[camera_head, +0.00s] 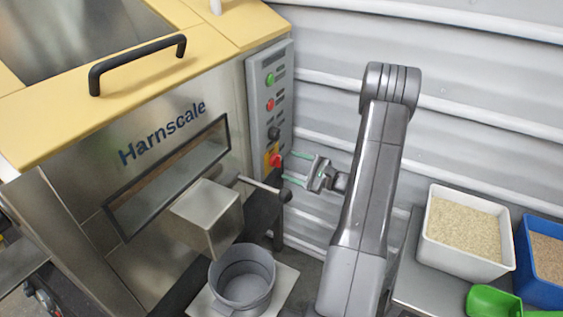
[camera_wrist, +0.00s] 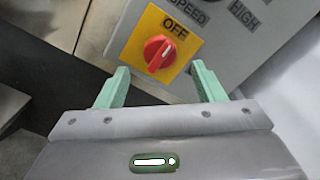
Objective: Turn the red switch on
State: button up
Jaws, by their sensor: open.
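The red switch (camera_wrist: 160,53) is a round red knob with a pale mark, on a yellow plate (camera_wrist: 178,25) with the word OFF above it. In the head view the red switch (camera_head: 276,160) is at the bottom of the grey control panel (camera_head: 257,105) on the machine's right side. My gripper (camera_wrist: 160,82) is open and empty, with green fingers pointing at the panel. In the wrist view the knob lies ahead, between the two fingertips. In the head view my gripper (camera_head: 288,167) is just right of the switch. Whether the fingers touch anything cannot be told.
Above the switch the panel carries a dark knob (camera_head: 273,133), a red button (camera_head: 270,104) and a green button (camera_head: 269,79). A metal rod (camera_head: 262,185) juts out below. A white bin (camera_head: 437,245) and a blue bin (camera_head: 540,285) stand at right. A grey bucket (camera_head: 242,300) is below.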

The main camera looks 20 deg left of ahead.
aim_at(276, 160)
jog(key=a, duration=0.5)
jog(key=shift+w, duration=0.35)
jog(key=c, duration=1)
